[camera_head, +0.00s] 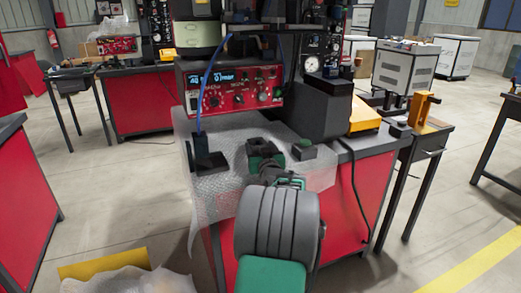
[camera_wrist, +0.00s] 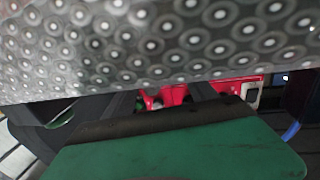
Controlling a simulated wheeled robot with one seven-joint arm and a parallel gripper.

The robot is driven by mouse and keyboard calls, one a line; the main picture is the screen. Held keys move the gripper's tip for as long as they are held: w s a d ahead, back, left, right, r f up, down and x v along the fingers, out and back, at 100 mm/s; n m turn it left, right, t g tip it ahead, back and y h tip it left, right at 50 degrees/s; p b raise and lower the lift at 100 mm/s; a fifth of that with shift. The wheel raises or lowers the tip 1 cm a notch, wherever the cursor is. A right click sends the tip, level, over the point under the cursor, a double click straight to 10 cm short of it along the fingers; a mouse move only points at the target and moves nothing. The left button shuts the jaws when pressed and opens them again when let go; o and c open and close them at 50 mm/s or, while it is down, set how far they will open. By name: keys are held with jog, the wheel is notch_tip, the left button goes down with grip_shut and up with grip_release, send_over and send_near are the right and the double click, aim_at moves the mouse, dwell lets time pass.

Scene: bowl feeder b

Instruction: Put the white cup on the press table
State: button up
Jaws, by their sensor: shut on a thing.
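I cannot make out a white cup in either view. A red-sided bench (camera_head: 352,200) carrying a control box and a press-like stand is in front of me; I cannot tell whether it is the press table. My gripper (camera_head: 264,148) is over its front part, pointing away from the head camera. The wrist view shows clear bubble wrap (camera_wrist: 150,45) very close across the top, above my gripper's green body. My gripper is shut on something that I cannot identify. The fingertips and what they hold are mostly hidden.
Bubble wrap (camera_head: 228,190) covers the bench's front left and hangs over its edge. A red control box (camera_head: 230,84) stands behind, with a blue hose. Small dark fixtures (camera_head: 208,160) stand beside my gripper. A yellow part (camera_head: 365,115) lies at the right.

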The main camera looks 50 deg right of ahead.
jog(key=o, duration=1.6)
jog(key=shift+f, duration=0.1)
jog(key=shift+c, duration=0.2)
jog(key=shift+r, duration=0.3)
jog(key=v, duration=1.2)
jog(key=shift+f, duration=0.2)
